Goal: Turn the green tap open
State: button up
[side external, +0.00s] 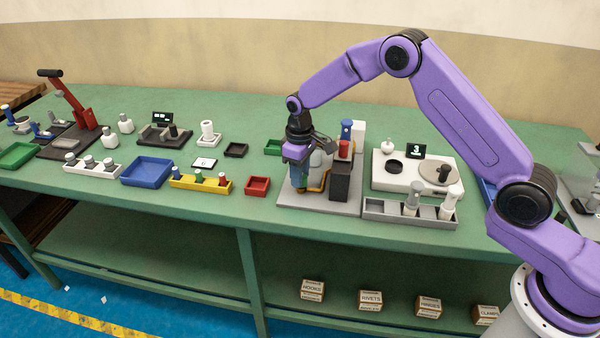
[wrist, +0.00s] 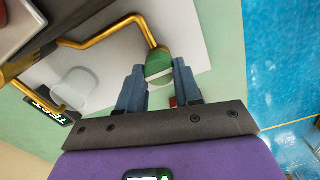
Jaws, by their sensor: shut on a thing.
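The green tap (wrist: 158,62) shows in the wrist view at the end of a bent brass pipe (wrist: 108,33), above a light grey base plate. My gripper (wrist: 160,80) has its two blue-grey fingers on either side of the green tap, shut on it. In the side external view my gripper (side external: 302,185) points down at the left part of the grey base plate (side external: 325,206). The tap itself is hidden there behind the gripper.
A dark block (side external: 341,180) and a blue-topped post (side external: 347,130) stand just right of my gripper. A red tray (side external: 257,186) lies to its left. A white station with a dial (side external: 437,172) is further right. The bench's front edge is close.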

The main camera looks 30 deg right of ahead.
dwell(0.4)
jog(key=o, duration=1)
jog(key=shift+o, duration=0.2)
jog(key=shift+r, duration=0.15)
notch_tip(320, 180, up, 17)
jog(key=shift+r, duration=0.15)
jog(key=s+a+r+n, duration=0.1)
jog(key=s+n, duration=0.1)
jog(key=s, duration=0.7)
jog(key=s+a+r+n, duration=0.1)
jog(key=s+a, duration=0.1)
jog(key=s, duration=0.7)
jog(key=s+d+f+n, duration=0.1)
jog(key=s+d, duration=0.4)
jog(key=s, duration=0.7)
jog(key=s+d+f+n, duration=0.2)
jog(key=s+d, duration=0.4)
jog(key=s, duration=0.5)
jog(key=shift+s+f+n, duration=0.3)
jog(key=shift+s+f, duration=0.05)
jog(key=shift+f, duration=0.5)
